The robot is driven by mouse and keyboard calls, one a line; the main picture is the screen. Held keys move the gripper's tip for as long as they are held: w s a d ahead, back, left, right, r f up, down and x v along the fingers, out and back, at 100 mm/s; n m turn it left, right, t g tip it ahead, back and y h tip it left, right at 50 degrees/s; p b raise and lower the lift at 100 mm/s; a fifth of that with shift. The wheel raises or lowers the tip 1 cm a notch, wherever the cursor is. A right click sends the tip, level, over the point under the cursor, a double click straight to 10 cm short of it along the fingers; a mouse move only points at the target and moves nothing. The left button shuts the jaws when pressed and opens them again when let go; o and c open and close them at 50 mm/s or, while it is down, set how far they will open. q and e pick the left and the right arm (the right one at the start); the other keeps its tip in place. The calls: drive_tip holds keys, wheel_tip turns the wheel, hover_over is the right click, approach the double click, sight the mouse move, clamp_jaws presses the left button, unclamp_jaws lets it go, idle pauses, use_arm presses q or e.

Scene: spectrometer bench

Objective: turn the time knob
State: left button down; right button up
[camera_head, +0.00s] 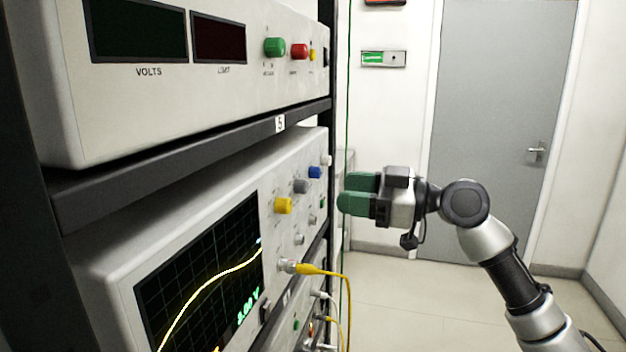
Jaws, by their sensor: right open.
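The oscilloscope-like unit (190,225) stands on the lower rack level, its screen showing a yellow trace. Its front panel carries a yellow knob (283,205), a grey knob (301,186), a blue knob (315,172) and a whitish knob (326,160). Their labels are too small to read, so I cannot tell which is the time knob. My right gripper (346,192) has green fingers and points left toward the panel's far end. It is open and empty, and appears apart from the knobs. My left gripper is not in view.
A power supply (120,115) with green (275,47) and red (299,51) knobs sits on the shelf above. A yellow cable (335,275) plugs into the oscilloscope and hangs before the rack. Clear floor (400,300) leads to a grey door (490,130).

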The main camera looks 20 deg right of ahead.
sight(307, 187)
drive_tip(key=p+x, duration=0.2)
drive_tip(key=x, duration=0.4)
drive_tip(key=shift+s+r, duration=0.1)
drive_tip(key=shift+r, duration=0.1)
drive_tip(key=shift+w+a+f, duration=0.15)
drive_tip(key=shift+w+a, duration=0.2)
drive_tip(key=shift+a, duration=0.05)
clamp_jaws()
